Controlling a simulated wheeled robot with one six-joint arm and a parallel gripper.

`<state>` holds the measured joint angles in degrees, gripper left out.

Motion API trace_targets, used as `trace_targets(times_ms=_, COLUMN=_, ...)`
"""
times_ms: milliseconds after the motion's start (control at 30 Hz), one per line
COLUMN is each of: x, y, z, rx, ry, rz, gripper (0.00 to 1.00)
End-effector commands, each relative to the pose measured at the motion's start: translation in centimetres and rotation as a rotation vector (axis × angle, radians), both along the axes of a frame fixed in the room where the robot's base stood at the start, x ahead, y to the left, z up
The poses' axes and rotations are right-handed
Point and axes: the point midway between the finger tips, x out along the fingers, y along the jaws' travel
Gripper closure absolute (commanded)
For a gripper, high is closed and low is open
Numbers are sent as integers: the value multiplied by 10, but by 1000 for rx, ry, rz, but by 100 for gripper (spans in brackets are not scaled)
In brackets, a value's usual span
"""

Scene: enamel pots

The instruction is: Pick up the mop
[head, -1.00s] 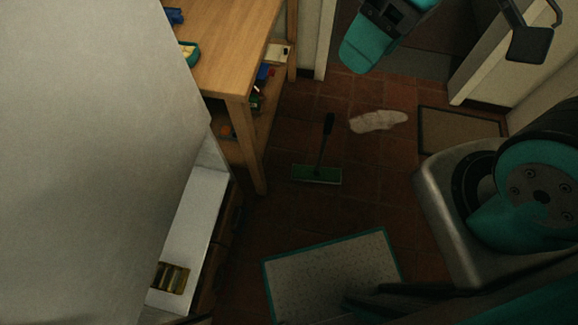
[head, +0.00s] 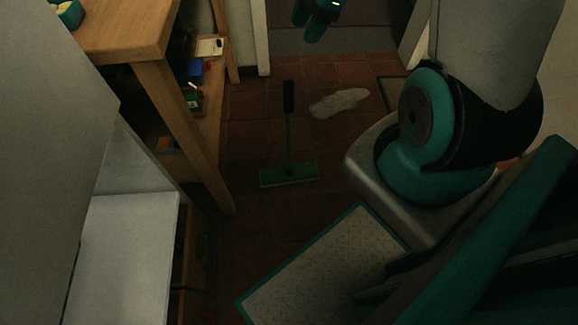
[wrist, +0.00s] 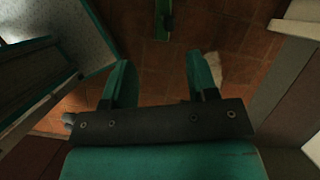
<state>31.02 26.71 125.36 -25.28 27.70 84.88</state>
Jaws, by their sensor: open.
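The mop, with a black grip, a grey handle and a flat green head (head: 289,174), is on the tiled floor in the middle of the head view. Its handle points away from me. Its green head also shows at the top of the wrist view (wrist: 163,20), beyond my fingertips. My gripper (wrist: 158,72) is open and empty, its two teal fingers apart above the floor.
A pale rag-like patch (head: 339,102) lies right of the mop handle. A wooden table (head: 122,38) with a lower shelf stands at left, its leg near the mop head. A white cabinet (head: 125,235) is front left.

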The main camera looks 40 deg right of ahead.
Motion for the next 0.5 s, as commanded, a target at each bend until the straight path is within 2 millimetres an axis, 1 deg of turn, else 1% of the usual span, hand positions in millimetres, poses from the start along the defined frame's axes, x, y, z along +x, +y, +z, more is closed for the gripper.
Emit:
trace_targets(times_ms=33, x=0, y=-14, z=-27, rx=14, ry=25, rz=-87, gripper=47)
trace_targets(times_ms=100, x=-1, y=-27, z=-40, rx=27, ry=48, rz=-173, gripper=47)
trace_targets(times_ms=200, x=-1, y=-34, z=-53, rx=38, ry=66, rz=-233, gripper=47)
trace_targets(times_ms=267, x=0, y=-33, z=-61, rx=40, ry=70, rz=-245, gripper=47)
trace_targets(times_ms=367, x=3, y=-26, z=-80, rx=40, ry=72, rz=-244, gripper=47)
trace_targets(times_ms=500, x=9, y=-15, z=-111, rx=40, ry=72, rz=-242, gripper=47)
